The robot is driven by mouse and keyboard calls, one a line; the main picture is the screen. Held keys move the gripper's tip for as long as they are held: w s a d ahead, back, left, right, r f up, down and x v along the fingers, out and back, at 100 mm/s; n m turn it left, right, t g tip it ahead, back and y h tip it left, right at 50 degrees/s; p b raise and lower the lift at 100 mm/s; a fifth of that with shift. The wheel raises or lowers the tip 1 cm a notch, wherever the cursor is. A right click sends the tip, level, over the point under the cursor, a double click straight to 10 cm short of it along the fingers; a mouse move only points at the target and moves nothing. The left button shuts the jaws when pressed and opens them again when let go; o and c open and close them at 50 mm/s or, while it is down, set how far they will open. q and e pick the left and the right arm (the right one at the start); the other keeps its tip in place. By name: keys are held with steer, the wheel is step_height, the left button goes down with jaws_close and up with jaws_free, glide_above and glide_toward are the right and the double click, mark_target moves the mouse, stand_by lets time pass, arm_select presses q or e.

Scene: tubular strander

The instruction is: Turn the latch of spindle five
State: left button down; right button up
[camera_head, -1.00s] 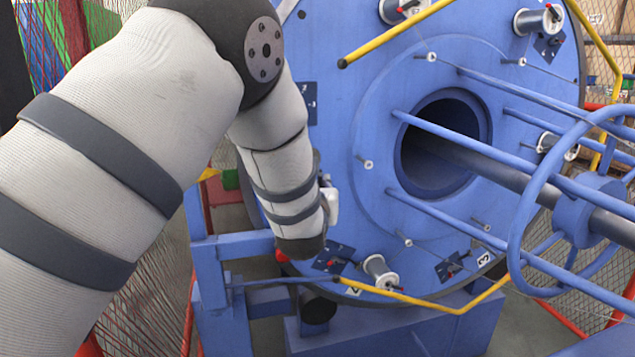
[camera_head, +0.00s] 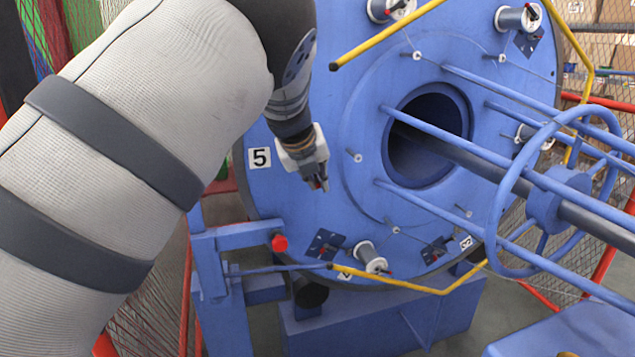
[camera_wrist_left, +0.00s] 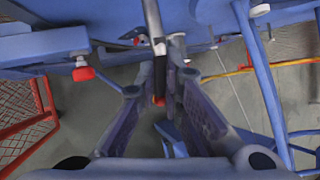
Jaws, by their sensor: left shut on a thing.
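The number 5 plate (camera_head: 259,158) is on the left of the blue disc (camera_head: 345,100), beside my left gripper (camera_head: 318,184). In the left wrist view a pale rod (camera_wrist_left: 152,18) comes in from the top. It ends in a dark latch (camera_wrist_left: 160,47) with a red tip (camera_wrist_left: 158,101), between the fingers of my left gripper (camera_wrist_left: 168,58). The fingers are shut on the latch. How far it is turned is hard to tell. My right gripper is not in view.
A yellow bar (camera_head: 390,37) passes above right of the gripper, and another yellow bar (camera_head: 395,283) runs below. A red knob (camera_head: 279,242) on the blue frame is below left. Blue rods (camera_head: 450,157) and a ring (camera_head: 497,210) stand out on the right. A spool (camera_head: 370,257) sits lower down.

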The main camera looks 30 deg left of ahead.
arm_select(q)
steer(key=g+h, duration=0.1)
steer(key=g+h+b, duration=0.1)
steer(key=n+g+h, duration=0.1)
steer(key=shift+d+r+b, duration=0.1)
steer(key=shift+r+b, duration=0.15)
steer(key=shift+b, duration=0.15)
steer(key=shift+s+d+r+g+h+b, duration=0.1)
steer(key=shift+r+g+h+b, duration=0.25)
steer(key=shift+h, duration=0.25)
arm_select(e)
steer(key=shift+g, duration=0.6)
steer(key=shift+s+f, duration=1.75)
arm_select(q)
steer(key=c, duration=1.7)
jaws_free()
steer(key=v, duration=0.7)
steer(key=shift+r, duration=0.3)
